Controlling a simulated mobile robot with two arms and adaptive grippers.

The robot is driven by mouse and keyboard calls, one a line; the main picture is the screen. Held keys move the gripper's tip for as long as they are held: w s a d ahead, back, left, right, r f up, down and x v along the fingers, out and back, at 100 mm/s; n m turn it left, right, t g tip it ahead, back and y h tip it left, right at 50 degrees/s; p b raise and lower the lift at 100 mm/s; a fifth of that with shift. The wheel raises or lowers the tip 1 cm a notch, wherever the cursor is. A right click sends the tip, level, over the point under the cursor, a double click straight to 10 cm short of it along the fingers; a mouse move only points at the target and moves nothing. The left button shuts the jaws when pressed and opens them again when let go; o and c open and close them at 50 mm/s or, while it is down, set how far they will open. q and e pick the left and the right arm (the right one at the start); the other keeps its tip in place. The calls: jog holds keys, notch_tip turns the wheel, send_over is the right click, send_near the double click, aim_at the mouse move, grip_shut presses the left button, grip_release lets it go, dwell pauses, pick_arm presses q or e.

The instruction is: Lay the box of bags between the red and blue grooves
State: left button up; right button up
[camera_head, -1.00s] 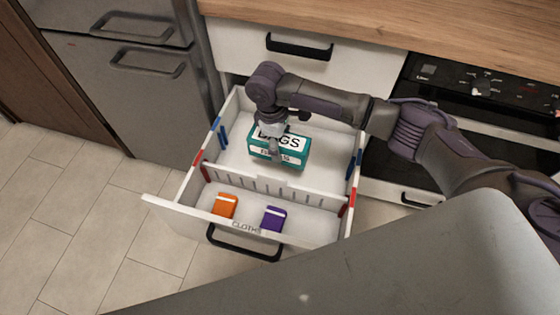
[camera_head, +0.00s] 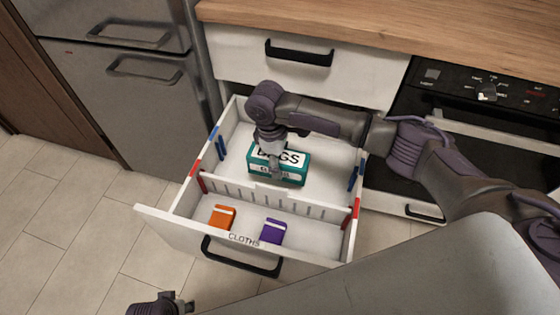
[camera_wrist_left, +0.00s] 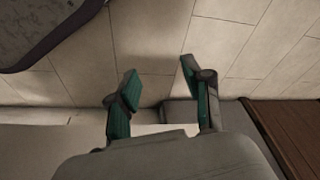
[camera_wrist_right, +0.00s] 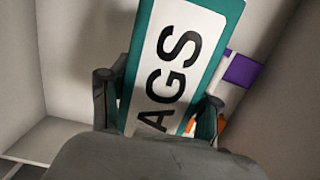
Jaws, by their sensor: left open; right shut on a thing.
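The box of bags (camera_head: 292,178) is teal with a white "BAGS" label. My right gripper (camera_head: 275,168) is shut on it, inside the open drawer, behind the slotted white divider (camera_head: 270,199). Whether the box touches the drawer floor, I cannot tell. It fills the middle of the right wrist view (camera_wrist_right: 180,65). Red grooves (camera_head: 356,208) mark the drawer sides at the divider's ends. Blue grooves (camera_head: 353,178) mark the sides farther back. My left gripper (camera_head: 180,304) is at the bottom edge of the head view; it is open and empty in the left wrist view (camera_wrist_left: 158,80).
An orange packet (camera_head: 222,216) and a purple packet (camera_head: 273,231) lie in the front compartment, labelled "CLOTHS". The drawer floor left of the box is bare. A closed drawer (camera_head: 235,55) and wooden worktop (camera_head: 440,35) are above; an oven (camera_head: 480,150) is to the right.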

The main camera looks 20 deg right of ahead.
notch_tip(320, 180, down, 3)
jog(key=b, duration=0.3)
jog(key=shift+r, duration=0.15)
jog(key=shift+f+b, duration=0.25)
jog(key=shift+b, duration=0.3)
notch_tip(320, 180, down, 2)
jog(key=b, duration=0.3)
jog(key=shift+f, duration=0.45)
jog(key=shift+f+p, duration=0.3)
jog(key=shift+f, duration=0.1)
pick_arm(q)
jog(key=w+d+r+t, duration=0.1)
jog(key=w+r+t, duration=0.2)
jog(key=r, duration=0.9)
jog(key=shift+w+r+h, duration=0.2)
jog(key=shift+r+h, duration=0.1)
jog(key=shift+r, duration=0.05)
pick_arm(e)
jog(key=shift+f, duration=0.9)
pick_arm(q)
jog(key=shift+w+d+r+t, duration=0.1)
jog(key=shift+w+r+t, duration=0.05)
jog(key=shift+w+t, duration=0.25)
pick_arm(e)
jog(key=shift+f, duration=0.55)
